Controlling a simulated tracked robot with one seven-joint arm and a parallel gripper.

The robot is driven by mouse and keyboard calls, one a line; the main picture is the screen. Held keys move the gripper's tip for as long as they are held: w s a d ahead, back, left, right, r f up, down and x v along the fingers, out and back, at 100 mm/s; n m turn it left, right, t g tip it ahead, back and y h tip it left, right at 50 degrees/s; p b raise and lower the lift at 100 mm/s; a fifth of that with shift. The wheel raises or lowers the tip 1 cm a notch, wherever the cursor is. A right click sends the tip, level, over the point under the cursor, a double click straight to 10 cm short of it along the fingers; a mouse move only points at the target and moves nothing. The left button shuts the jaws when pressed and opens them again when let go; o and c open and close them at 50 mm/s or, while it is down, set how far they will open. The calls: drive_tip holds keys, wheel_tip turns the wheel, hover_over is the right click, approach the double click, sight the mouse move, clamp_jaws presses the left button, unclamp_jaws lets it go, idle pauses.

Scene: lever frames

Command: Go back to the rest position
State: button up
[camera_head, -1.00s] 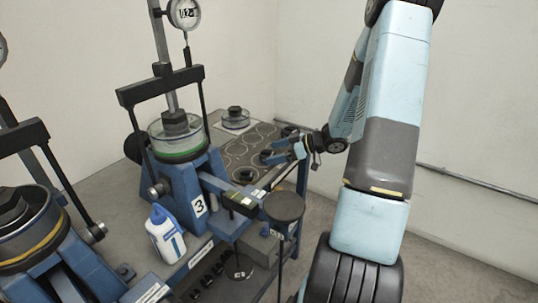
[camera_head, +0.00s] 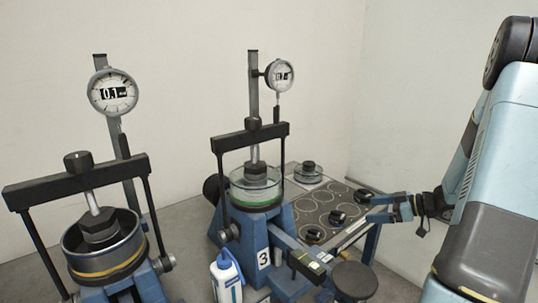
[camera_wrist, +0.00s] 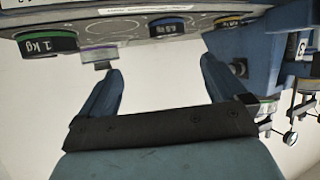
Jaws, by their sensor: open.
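My gripper (camera_head: 372,208) is open and empty at the right of the head view, beside the black weights on the dark tray. Its two blue fingers (camera_wrist: 160,68) stand apart in the wrist view, with nothing between them. The wrist picture is upside down. It shows a green-ringed 1 kg weight (camera_wrist: 47,44), a purple-ringed piece (camera_wrist: 98,55) and a blue-ringed weight (camera_wrist: 169,27) along its top. My fingertips appear close to the tray's edge; the exact gap cannot be told.
Lever frame 3 (camera_head: 263,258) stands left of my gripper, with a dial gauge (camera_head: 279,75) above it. A second frame (camera_head: 104,245) is at the left. A white bottle (camera_head: 227,280) and a round black pad (camera_head: 355,280) are in front. The tray (camera_head: 322,212) holds several weights.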

drive_tip(key=w+r+m+t+h, duration=0.1)
drive_tip(key=w+r+t+h, duration=0.1)
drive_tip(key=w+r+h, duration=0.3)
drive_tip(key=s+a+r+m+t+h, duration=0.1)
drive_tip(key=s+a+r+m+h, duration=0.15)
drive_tip(key=r+m+h, duration=0.85)
drive_tip(key=s+a+r+g+y, duration=0.1)
drive_tip(key=s+a+r, duration=0.1)
drive_tip(key=s+a, duration=0.3)
drive_tip(key=s+a+r+g+y, duration=0.2)
drive_tip(key=s+a, duration=0.3)
drive_tip(key=s, duration=0.8)
drive_tip(key=s+a+r+g+y, duration=0.2)
drive_tip(key=s+a, duration=0.3)
drive_tip(key=s, duration=0.4)
drive_tip(key=shift+s+r+n, duration=0.3)
drive_tip(key=shift+r, duration=0.15)
drive_tip(key=shift+a, duration=0.1)
